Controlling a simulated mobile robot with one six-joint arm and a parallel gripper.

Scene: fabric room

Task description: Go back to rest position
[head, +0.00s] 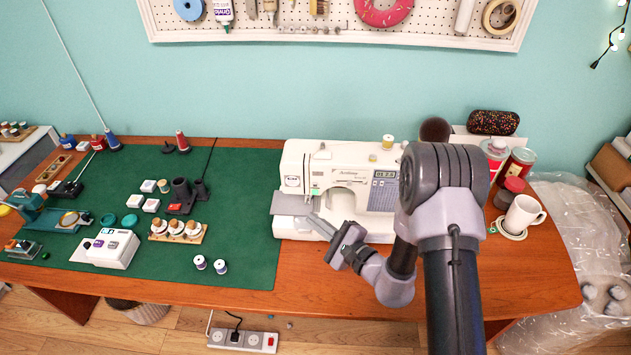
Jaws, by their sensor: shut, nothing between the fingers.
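My gripper (318,222) is in the middle of the head view, in front of the white sewing machine (300,160). Its fingers point left, over the machine's grey plate at the left end of its base. The fingers are together with nothing visible between them. I cannot tell whether the fingertips touch the plate. My arm reaches in from the bottom right and hides the right part of the machine.
A green mat (250,250) with spools, small boxes and tools covers the table's left side. A white mug (523,214) and several jars stand at the right. A pegboard (340,25) hangs behind. The front right tabletop (530,280) is clear.

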